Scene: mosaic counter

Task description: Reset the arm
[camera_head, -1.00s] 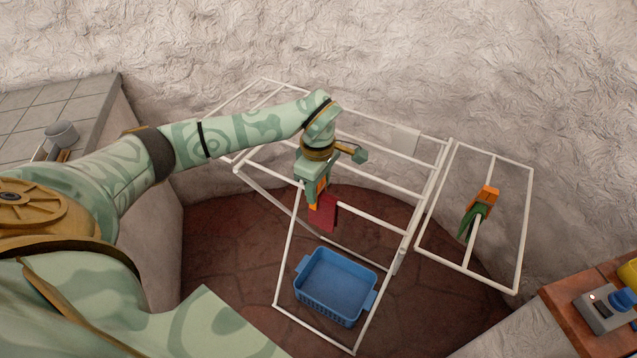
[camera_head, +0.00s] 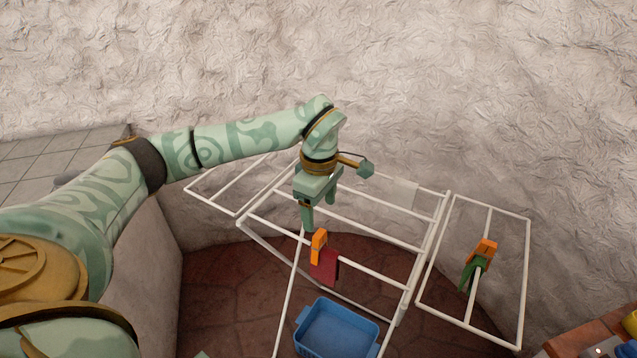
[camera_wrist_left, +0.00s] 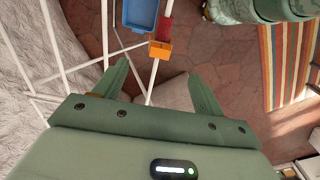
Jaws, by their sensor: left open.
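My left gripper (camera_head: 319,212) is open and empty. It hangs above the drying rack (camera_head: 420,272), just clear of an orange clip (camera_head: 318,245). My left arm reaches in from the left, bent down at the wrist.
A blue basket (camera_head: 338,332) is under the rack. A wooden counter (camera_head: 560,345) stands at lower right. A rough wall rises behind; a striped rug (camera_wrist_left: 285,55) lies on the floor.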

